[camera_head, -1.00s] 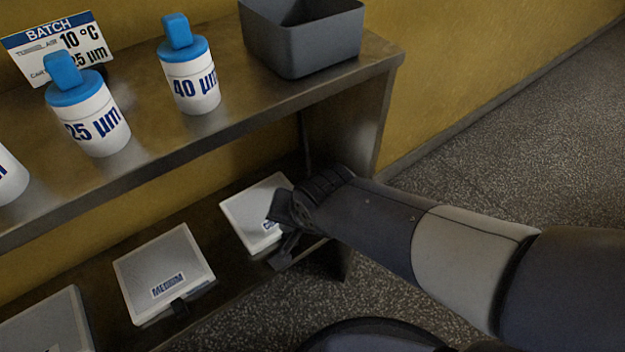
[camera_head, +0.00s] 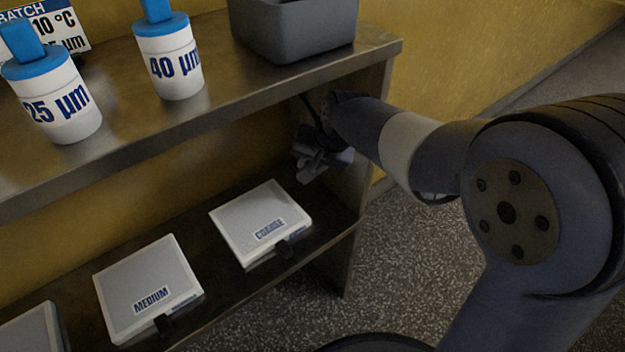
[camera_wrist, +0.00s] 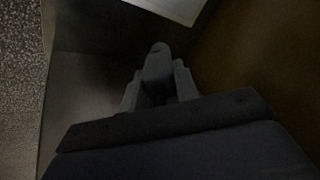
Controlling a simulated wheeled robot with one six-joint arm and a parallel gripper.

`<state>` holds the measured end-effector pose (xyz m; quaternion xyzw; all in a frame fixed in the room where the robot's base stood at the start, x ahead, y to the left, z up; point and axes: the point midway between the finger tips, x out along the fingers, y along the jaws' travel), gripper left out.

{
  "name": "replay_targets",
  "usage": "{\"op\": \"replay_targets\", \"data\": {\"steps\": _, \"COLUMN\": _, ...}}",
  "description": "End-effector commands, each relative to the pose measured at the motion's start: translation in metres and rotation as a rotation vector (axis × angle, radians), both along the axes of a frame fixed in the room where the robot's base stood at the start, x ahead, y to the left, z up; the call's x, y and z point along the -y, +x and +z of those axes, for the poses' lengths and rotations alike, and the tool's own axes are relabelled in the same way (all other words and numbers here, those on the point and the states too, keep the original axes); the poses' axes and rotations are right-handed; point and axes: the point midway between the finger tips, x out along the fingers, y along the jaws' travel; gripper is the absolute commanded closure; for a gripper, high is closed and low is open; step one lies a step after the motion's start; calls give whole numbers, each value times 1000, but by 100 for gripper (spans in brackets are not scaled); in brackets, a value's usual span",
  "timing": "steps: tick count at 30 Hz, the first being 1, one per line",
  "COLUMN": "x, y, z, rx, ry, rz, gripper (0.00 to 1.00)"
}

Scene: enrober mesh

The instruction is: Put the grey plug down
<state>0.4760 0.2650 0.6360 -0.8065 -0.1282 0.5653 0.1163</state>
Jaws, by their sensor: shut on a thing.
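My gripper (camera_head: 322,160) is under the upper shelf, above the right end of the lower shelf (camera_head: 325,228). It is behind and right of the white case marked COARSE, and apart from it. In the wrist view my gripper (camera_wrist: 157,82) is shut on the grey plug (camera_wrist: 157,62), whose rounded end sticks out past the fingers. The wrist view is dark, and its distance to the shelf cannot be told. In the head view I cannot separate the plug from the fingers.
The COARSE case (camera_head: 258,222) and MEDIUM case (camera_head: 148,287) lie on the lower shelf. The upper shelf (camera_head: 215,115) holds a grey bin (camera_head: 295,32) and blue-capped bottles marked 40 µm (camera_head: 172,68) and 25 µm (camera_head: 58,105). The right side panel (camera_head: 362,150) is close to my arm.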

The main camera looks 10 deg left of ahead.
Motion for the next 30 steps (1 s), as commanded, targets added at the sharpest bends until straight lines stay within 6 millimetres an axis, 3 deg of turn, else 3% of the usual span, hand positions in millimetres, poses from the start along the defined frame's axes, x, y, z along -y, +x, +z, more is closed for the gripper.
{"op": "replay_targets", "data": {"steps": 9, "x": 0, "y": 1, "z": -48, "rx": 0, "ry": 0, "rz": -1, "gripper": 100}}
{"op": "replay_targets", "data": {"steps": 23, "x": 0, "y": 4, "z": -50, "rx": 1, "ry": 0, "rz": -1, "gripper": 100}}
{"op": "replay_targets", "data": {"steps": 24, "x": 0, "y": 3, "z": -51, "rx": -1, "ry": -1, "rz": -1, "gripper": 70}}
{"op": "replay_targets", "data": {"steps": 30, "x": 0, "y": 3, "z": -51, "rx": -1, "ry": -1, "rz": -1, "gripper": 54}}
